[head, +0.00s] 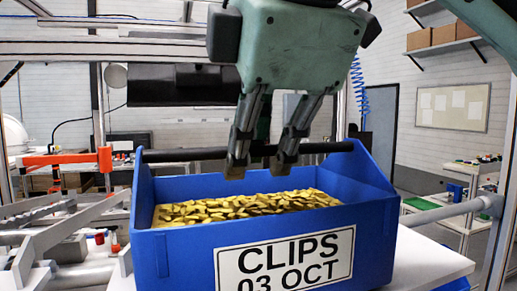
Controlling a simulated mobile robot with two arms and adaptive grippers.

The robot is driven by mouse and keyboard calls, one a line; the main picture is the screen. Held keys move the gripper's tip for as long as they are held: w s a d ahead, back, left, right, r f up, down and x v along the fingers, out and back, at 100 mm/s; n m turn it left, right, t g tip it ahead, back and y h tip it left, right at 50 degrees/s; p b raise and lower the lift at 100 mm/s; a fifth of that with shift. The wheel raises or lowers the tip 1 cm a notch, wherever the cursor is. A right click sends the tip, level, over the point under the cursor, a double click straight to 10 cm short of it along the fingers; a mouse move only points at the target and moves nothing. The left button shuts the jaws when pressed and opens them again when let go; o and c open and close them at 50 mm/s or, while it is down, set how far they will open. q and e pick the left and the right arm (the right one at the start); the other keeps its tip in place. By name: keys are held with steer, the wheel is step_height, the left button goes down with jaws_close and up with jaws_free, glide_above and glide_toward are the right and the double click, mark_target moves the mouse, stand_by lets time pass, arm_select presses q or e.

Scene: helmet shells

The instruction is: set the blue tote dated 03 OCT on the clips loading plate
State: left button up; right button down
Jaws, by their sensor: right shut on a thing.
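The blue tote (375,215) stands large in the lower middle of the head view. Its white label (285,262) reads CLIPS 03 OCT, with the lower edge cut off by the frame. The tote is full of small yellow clips (235,207) and has a dark handle bar (185,155) across its top. My right gripper (262,160) comes down from above and is shut on the handle bar. The tote's bottom is out of frame, so I cannot tell whether it touches anything. My left gripper is not in view. I cannot make out the clips loading plate for certain.
A white surface (432,258) shows behind and right of the tote. Grey metal rails (75,225) and an orange fixture (62,160) are at left. A bench with small parts (470,175) and a pinboard (452,106) are at the right back.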

steer(key=c, duration=1.8)
jaws_free()
steer(key=shift+o, duration=0.2)
steer(key=shift+f, duration=0.1)
